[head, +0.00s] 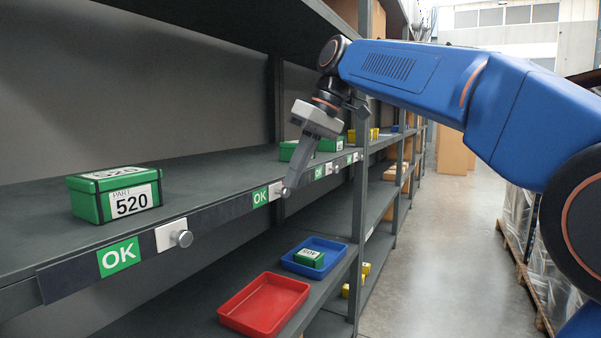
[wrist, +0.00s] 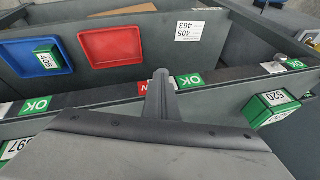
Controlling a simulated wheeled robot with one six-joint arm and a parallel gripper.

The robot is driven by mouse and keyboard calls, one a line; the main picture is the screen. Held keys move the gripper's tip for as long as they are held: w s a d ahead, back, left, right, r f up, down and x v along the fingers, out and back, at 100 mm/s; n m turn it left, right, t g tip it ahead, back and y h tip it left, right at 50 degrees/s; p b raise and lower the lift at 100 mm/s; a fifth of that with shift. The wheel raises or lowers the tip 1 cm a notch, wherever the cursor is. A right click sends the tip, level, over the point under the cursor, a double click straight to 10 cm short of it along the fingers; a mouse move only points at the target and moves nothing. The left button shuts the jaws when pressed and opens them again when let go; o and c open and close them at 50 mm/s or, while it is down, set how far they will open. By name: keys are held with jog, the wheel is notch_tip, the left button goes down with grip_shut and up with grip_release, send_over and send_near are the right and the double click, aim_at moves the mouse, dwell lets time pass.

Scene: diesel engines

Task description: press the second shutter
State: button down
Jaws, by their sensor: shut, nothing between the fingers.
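Along the shelf's front edge run green OK signs, some with pale plates beside them. The nearest OK sign (head: 118,256) has a white plate with a round knob (head: 183,238). The second OK sign (head: 260,197) has a pale plate (head: 275,190) beside it, partly covered by my fingertips. My gripper (head: 287,191) is shut and empty, slanting down to this plate; I cannot tell whether it touches. In the wrist view my gripper (wrist: 161,75) stands between the second OK sign (wrist: 190,80) and a partly hidden red sign (wrist: 143,88).
A green box marked 520 (head: 130,202) stands on the shelf near the front edge. Below are a red tray (head: 264,304) and a blue tray (head: 314,246) holding a small green box (head: 308,258). A shelf upright (head: 361,180) stands right of my gripper. The aisle floor (head: 450,250) is clear.

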jog(key=s+a, duration=0.2)
jog(key=s, duration=0.1)
jog(key=s+a, duration=0.1)
jog(key=shift+s, duration=0.25)
jog(key=shift+r, duration=0.1)
